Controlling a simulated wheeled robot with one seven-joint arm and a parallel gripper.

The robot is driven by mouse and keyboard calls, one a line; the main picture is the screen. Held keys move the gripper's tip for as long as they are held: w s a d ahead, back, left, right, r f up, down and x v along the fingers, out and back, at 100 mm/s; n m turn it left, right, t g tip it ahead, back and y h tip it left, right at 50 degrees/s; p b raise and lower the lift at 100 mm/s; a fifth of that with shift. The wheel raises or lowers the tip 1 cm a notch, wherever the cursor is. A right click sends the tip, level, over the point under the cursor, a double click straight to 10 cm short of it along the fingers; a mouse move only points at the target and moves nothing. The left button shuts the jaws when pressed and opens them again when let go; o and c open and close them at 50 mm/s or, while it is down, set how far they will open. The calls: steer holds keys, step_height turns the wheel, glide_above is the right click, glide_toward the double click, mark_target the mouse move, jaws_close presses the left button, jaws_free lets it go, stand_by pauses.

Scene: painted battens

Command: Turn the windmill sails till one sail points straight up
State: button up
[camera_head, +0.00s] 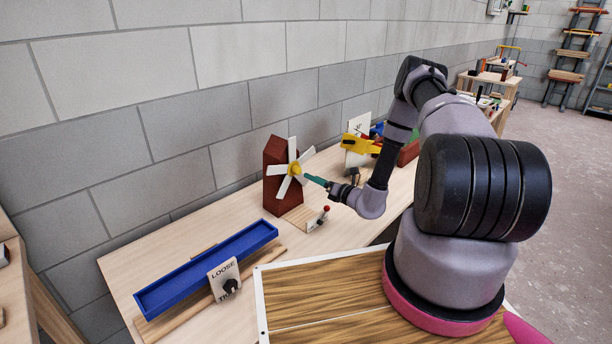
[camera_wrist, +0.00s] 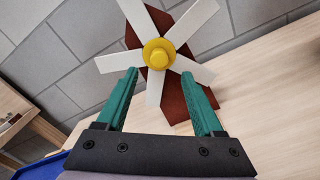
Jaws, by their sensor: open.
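The windmill has a dark red tower (camera_head: 275,157) and stands on the bench near the wall. Its yellow hub (camera_head: 295,168) carries several white sails (camera_head: 292,149). In the head view one sail points nearly up, leaning slightly. In the wrist view the hub (camera_wrist: 158,53) is just beyond my fingertips, and the lower sail (camera_wrist: 155,88) shows between the fingers. My gripper (camera_wrist: 160,73) is open, with two teal fingers. In the head view my gripper (camera_head: 306,177) is at the right of the sails, close to them. I cannot tell whether it touches a sail.
A small base with a red-knobbed lever (camera_head: 322,216) stands before the windmill. A yellow object (camera_head: 360,144) and a white panel (camera_head: 355,157) stand to the right. The grey wall is behind.

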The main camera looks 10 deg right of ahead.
steer(key=shift+v, duration=1.6)
steer(key=s+a+r+n+g+y, duration=0.1)
steer(key=s+a+r+n+g, duration=0.35)
steer(key=r+n, duration=0.4)
steer(key=s+a+r+n+g+y, duration=0.25)
steer(key=r+n+g, duration=0.25)
steer(key=r, duration=0.6)
steer(key=s+a+r+n+g, duration=0.4)
steer(key=r+n, duration=0.2)
steer(key=r, duration=0.4)
steer(key=s+d+r+n+t+h, duration=0.2)
steer(key=s+d+r+n+h, duration=0.3)
steer(key=s+r, duration=0.4)
steer(key=s+d+r+n+t+h, duration=0.3)
steer(key=s+d+r+n+h, duration=0.2)
steer(key=s+r, duration=0.4)
steer(key=s+n+h, duration=0.1)
steer(key=s+n, duration=0.1)
steer(key=s, duration=0.1)
steer(key=shift+t, duration=0.35)
steer(key=shift+h, duration=0.25)
